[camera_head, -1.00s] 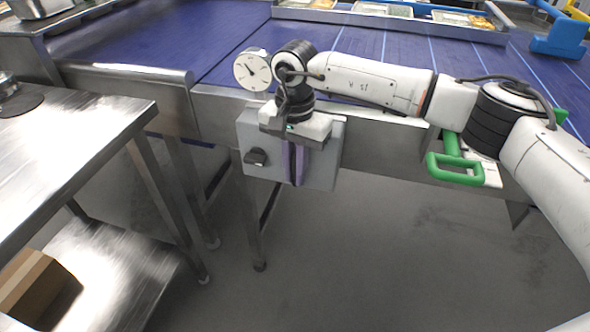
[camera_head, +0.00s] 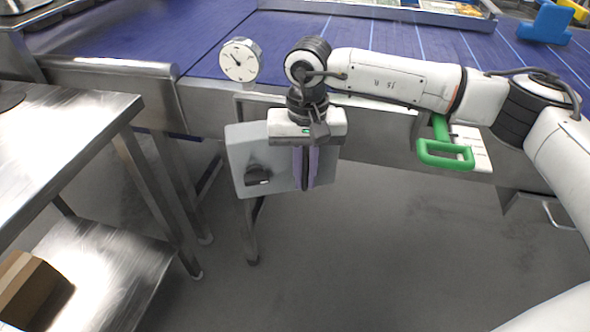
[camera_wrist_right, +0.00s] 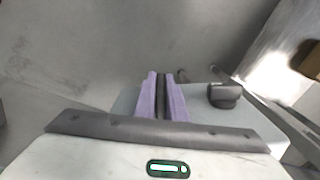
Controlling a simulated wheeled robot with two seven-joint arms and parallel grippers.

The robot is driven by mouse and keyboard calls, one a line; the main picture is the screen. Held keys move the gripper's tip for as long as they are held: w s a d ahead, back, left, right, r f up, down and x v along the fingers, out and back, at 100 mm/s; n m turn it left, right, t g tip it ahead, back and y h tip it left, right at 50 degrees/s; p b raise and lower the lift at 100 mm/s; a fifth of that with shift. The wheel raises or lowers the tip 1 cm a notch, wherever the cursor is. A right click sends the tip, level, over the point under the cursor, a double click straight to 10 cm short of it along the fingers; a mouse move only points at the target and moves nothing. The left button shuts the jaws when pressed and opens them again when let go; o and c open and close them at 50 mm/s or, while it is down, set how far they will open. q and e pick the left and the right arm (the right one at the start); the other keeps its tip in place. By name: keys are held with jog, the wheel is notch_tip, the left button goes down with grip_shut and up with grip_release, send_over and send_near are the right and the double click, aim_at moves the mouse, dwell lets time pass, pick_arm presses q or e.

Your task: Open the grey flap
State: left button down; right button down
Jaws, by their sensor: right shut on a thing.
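The grey flap (camera_head: 240,150) is a flat grey panel with a black knob (camera_head: 257,175) on its left part. It hangs below the conveyor's side. My right gripper (camera_head: 305,186) points down in front of the flap's right part, its purple fingers shut with a dark strip between them. The gripper body hides part of the panel. In the right wrist view the fingers (camera_wrist_right: 162,98) close on the dark strip, with the flap (camera_wrist_right: 204,112) behind and its knob (camera_wrist_right: 224,95) to the right. My left gripper is not in view.
A blue conveyor (camera_head: 210,50) runs behind, with a round white dial (camera_head: 240,60) at its edge. A green handle (camera_head: 445,155) is at right. A steel table (camera_head: 70,150) stands at left, a cardboard box (camera_head: 28,288) on its lower shelf. The floor in front is clear.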

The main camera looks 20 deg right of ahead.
jog(key=shift+s+d+n+b, duration=0.3)
jog(key=shift+s+d+n, duration=0.5)
jog(key=shift+n, duration=0.2)
jog(key=c, duration=1.8)
grip_release()
notch_tip(320, 180, up, 10)
jog(key=shift+r+p, duration=0.2)
jog(key=shift+p, duration=0.3)
